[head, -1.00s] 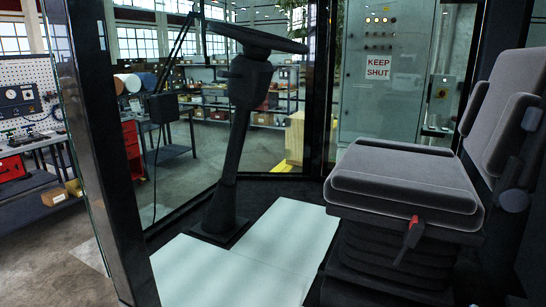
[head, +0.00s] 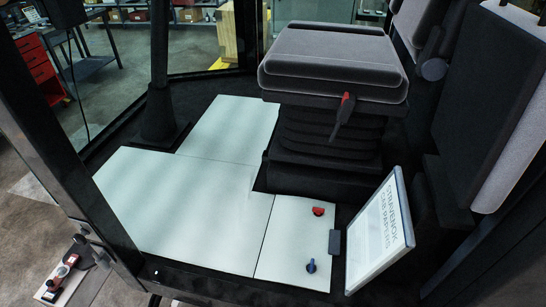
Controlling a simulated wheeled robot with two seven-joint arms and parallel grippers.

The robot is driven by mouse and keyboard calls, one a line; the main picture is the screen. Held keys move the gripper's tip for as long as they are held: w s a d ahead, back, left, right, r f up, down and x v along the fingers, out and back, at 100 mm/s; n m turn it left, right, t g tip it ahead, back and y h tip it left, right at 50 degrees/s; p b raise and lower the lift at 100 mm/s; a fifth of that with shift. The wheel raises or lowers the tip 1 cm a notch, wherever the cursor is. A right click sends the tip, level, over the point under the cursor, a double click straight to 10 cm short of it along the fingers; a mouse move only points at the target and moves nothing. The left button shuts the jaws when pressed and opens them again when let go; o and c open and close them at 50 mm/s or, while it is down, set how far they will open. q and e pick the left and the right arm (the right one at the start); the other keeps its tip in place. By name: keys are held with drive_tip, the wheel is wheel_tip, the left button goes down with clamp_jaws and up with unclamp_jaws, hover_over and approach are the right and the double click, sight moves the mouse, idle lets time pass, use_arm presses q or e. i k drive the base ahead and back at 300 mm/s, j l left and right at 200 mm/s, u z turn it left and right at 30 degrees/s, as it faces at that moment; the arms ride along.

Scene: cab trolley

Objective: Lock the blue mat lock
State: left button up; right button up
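The blue mat lock (head: 311,266) is a small blue knob near the front edge of a pale floor mat panel (head: 282,235). A red mat lock (head: 318,211) sits behind it on the same panel. The blue knob's pointer looks roughly upright in the picture; whether it is locked I cannot tell. Neither of my grippers is in view.
Larger pale mat panels (head: 180,205) cover the floor to the left. The seat (head: 335,65) with a red-handled lever (head: 345,110) stands behind. A framed paper sign (head: 380,235) leans at the right of the locks. A dark cab post (head: 65,150) stands at the left.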

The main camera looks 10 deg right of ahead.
sight(312, 267)
drive_tip(key=z, duration=0.95)
drive_tip(key=k+j, duration=0.05)
